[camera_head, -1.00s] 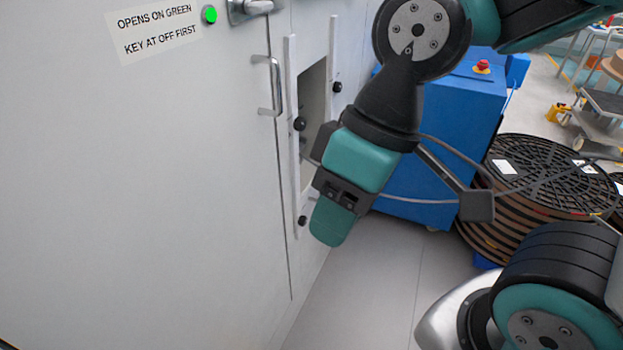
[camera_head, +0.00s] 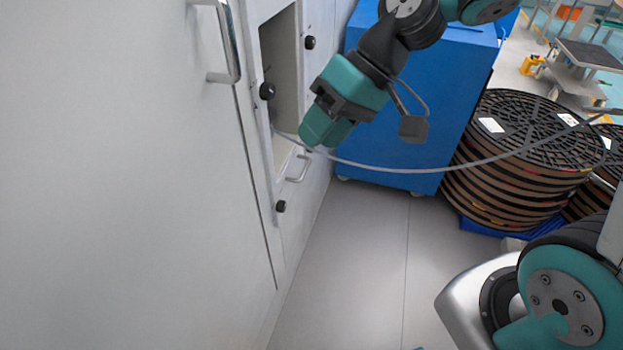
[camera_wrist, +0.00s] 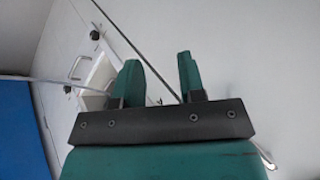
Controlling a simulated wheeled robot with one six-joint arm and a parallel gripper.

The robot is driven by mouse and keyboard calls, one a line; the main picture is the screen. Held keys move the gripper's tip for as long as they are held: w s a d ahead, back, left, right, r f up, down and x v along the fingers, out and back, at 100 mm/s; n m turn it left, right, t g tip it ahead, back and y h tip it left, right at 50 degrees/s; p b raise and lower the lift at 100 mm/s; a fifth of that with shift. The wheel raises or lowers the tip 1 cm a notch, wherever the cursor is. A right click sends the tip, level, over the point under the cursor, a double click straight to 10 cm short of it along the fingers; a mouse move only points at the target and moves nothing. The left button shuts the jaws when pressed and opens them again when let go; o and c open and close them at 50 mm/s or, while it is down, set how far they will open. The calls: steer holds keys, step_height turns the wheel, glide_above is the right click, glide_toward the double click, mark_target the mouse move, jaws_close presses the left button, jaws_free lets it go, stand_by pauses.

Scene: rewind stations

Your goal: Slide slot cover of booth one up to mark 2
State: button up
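The booth's slot (camera_head: 284,60) is a tall opening in the pale wall, with its upper part uncovered. A light slot cover with a small metal handle (camera_head: 298,168) sits low in the frame. The handle also shows at the left in the wrist view (camera_wrist: 76,68). My gripper (camera_head: 326,134) is just above and right of the handle in the head view, apart from it as far as I can tell. In the wrist view my gripper (camera_wrist: 160,78) has its two green fingers apart with nothing between them. No mark numbers are legible.
Black knobs (camera_head: 267,91) stand out along the slot frame. A larger door handle (camera_head: 228,45) is at its left. A blue cabinet (camera_head: 400,140) and stacked reels (camera_head: 520,165) stand at the right. A grey cable (camera_head: 420,170) crosses the view. The floor (camera_head: 350,260) between is clear.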

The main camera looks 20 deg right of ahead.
steer(key=w+d+f+m+t+y+b, duration=0.1)
steer(key=w+d+f+m+y+b, duration=0.2)
steer(key=w+f, duration=0.4)
steer(key=w+d+f+m+t+y+b, duration=0.1)
steer(key=w+d+f+m+t+b, duration=0.25)
steer(key=f, duration=0.55)
steer(key=m+t+y+b, duration=0.1)
steer(key=m+t+b, duration=0.4)
glide_toward(305, 169)
steer(key=x, duration=0.6)
steer(key=b+x, duration=0.1)
steer(key=x, duration=0.3)
steer(key=shift+w+d+f, duration=0.1)
steer(key=shift+f, duration=0.2)
steer(key=shift+c, duration=0.3)
jaws_close()
